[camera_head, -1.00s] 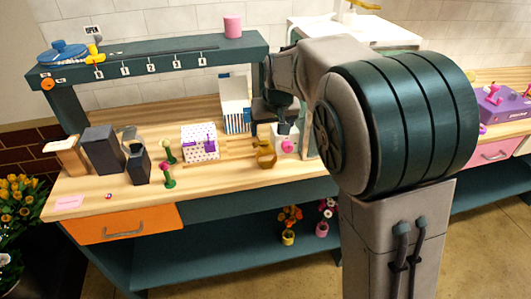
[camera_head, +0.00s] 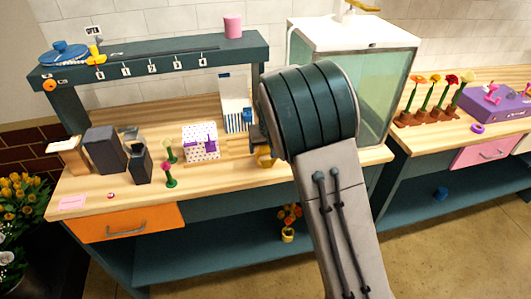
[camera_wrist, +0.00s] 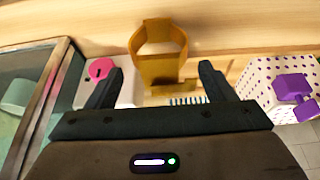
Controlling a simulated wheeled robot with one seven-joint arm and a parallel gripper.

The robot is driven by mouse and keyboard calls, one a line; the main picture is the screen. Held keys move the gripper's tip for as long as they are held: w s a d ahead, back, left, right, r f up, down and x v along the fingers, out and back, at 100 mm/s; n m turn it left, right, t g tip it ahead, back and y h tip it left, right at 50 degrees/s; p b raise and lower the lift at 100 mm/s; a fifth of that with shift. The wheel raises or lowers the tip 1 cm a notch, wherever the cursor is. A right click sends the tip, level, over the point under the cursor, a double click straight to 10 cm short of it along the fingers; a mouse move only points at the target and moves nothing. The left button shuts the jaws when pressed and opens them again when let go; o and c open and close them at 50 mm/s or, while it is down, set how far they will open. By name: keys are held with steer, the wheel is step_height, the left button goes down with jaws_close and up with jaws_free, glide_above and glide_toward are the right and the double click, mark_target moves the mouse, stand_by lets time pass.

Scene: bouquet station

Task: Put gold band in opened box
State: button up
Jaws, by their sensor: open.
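The gold band (camera_wrist: 150,68), a wide ring with a flat base, stands on the wooden bench top. In the wrist view it is just beyond the fingertips, in the gap between them, apart from both. In the head view only part of the band (camera_head: 264,157) shows beside my arm. My gripper (camera_wrist: 160,72) is open and empty; my arm hides most of it in the head view. A blue-and-white striped box (camera_head: 237,118) with a raised panel, seemingly its open lid, stands behind the band. Only a strip of blue stripes (camera_wrist: 188,100) shows between the fingers.
A white polka-dot box (camera_head: 200,150) with a purple bow stands left of the band. A white block with a pink disc (camera_wrist: 101,69) is close by one finger. A glass case (camera_head: 385,85) stands right.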

steer(key=shift+w+f, duration=0.1)
steer(key=shift+f, duration=0.15)
steer(key=shift+c, duration=0.3)
steer(key=c, duration=0.8)
steer(key=shift+c, duration=0.6)
